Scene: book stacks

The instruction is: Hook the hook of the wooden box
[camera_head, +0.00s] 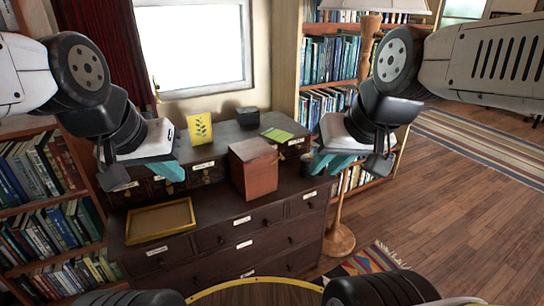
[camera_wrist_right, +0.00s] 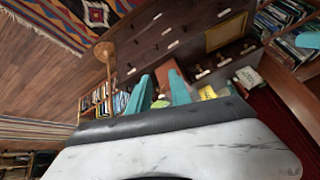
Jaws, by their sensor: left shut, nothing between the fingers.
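The reddish-brown wooden box (camera_head: 255,172) stands upright on the dark dresser, near its middle. Its hook is too small to make out. In the right wrist view the box (camera_wrist_right: 168,73) shows beyond the fingers, partly hidden by them. My left gripper (camera_head: 168,172), with teal fingers, is shut and empty, to the left of the box and apart from it. My right gripper (camera_head: 333,163) is to the right of the box, also apart from it. In the right wrist view its teal fingers (camera_wrist_right: 160,92) are spread, with nothing held between them.
The dark dresser (camera_head: 205,212) carries a yellow-framed tray (camera_head: 160,221) at front left, a yellow leaf card (camera_head: 200,128), a small black box (camera_head: 247,116) and a green booklet (camera_head: 277,135). A lamp's wooden base (camera_head: 339,240) stands right. Bookshelves flank the dresser.

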